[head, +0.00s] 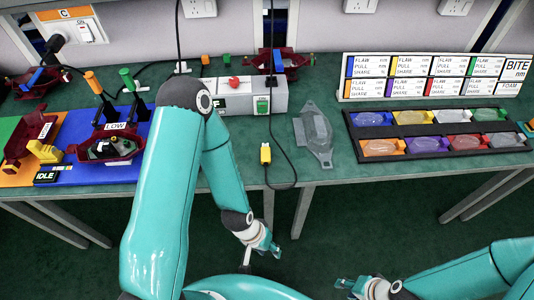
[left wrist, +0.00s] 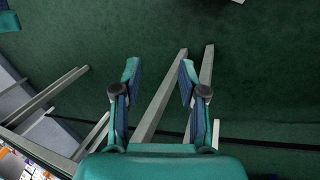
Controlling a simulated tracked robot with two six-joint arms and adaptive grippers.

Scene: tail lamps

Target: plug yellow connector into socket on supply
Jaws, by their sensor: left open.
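The yellow connector (head: 265,154) is on a black cable at the front part of the green table, close to its front edge. The supply is a grey box (head: 235,97) with a red knob on top and a green part (head: 262,104) at its right end; I cannot make out the socket. My left gripper (head: 268,248) is in front of and below the table edge, apart from the connector. In the left wrist view it is open and empty (left wrist: 158,70), over the floor. My right gripper (head: 346,286) is low at the bottom, far from the table; its opening is unclear.
A clear lamp cover (head: 315,135) lies right of the connector. A black tray (head: 362,149) of coloured lenses and a label board (head: 432,101) stand further right. Dark red fixtures (head: 103,150) and upright tools are at left.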

